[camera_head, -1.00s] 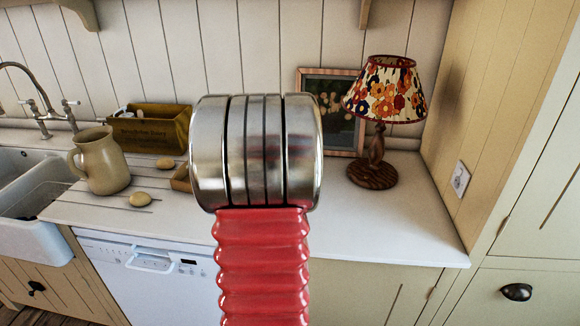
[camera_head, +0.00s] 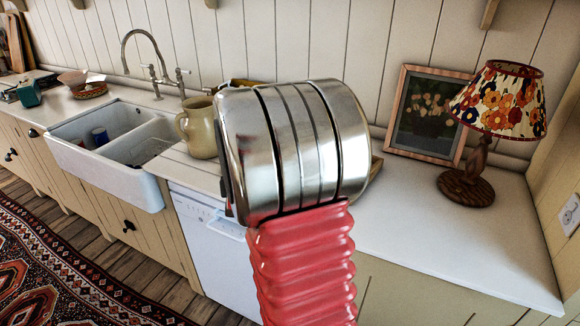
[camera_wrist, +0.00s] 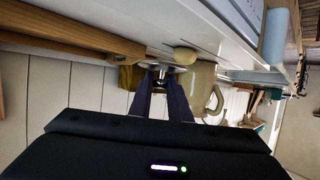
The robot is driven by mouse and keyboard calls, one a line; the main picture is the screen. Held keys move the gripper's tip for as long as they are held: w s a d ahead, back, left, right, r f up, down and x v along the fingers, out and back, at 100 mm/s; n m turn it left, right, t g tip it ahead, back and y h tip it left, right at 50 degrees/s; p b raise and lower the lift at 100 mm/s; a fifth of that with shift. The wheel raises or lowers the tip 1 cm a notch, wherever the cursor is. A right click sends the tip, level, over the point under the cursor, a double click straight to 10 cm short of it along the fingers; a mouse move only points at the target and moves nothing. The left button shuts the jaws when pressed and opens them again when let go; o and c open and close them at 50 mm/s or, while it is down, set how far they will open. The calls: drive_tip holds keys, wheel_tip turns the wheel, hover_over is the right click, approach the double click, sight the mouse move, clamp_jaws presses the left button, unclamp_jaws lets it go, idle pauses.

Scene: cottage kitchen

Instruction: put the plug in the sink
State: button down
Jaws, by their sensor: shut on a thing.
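My gripper (camera_wrist: 163,88) shows in the wrist view with its two dark fingers close together. It is shut on the plug (camera_wrist: 160,73), a small shiny piece at the fingertips, mostly hidden by them. The head view does not show the gripper or the plug; my own arm fills its middle. The white sink (camera_head: 148,190) has two basins and stands at the left in the head view, below a curved tap (camera_head: 141,37). The drain holes cannot be made out.
A beige jug (camera_head: 198,128) stands on the counter right of the sink; it also shows in the wrist view (camera_wrist: 199,82) close to the fingers. A floral lamp (camera_head: 500,100) and framed picture (camera_head: 428,115) are at right. Bare counter (camera_head: 440,225) lies in front of them.

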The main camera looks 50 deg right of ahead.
drive_tip(key=w+a+f+n+t+y, duration=0.1)
drive_tip(key=w+a+n+y, duration=0.1)
drive_tip(key=a, duration=1)
drive_tip(key=w+a+f+n+t+y, duration=0.1)
drive_tip(key=w+a+n+y, duration=0.2)
drive_tip(key=a, duration=0.9)
drive_tip(key=w+a+f+n+t+y, duration=0.1)
drive_tip(key=w+a+n+y, duration=0.1)
drive_tip(key=a, duration=1)
drive_tip(key=shift+w+a+f+n+t+y, duration=0.15)
drive_tip(key=shift+w+a+n+t+y, duration=0.15)
drive_tip(key=shift+n+y, duration=0.65)
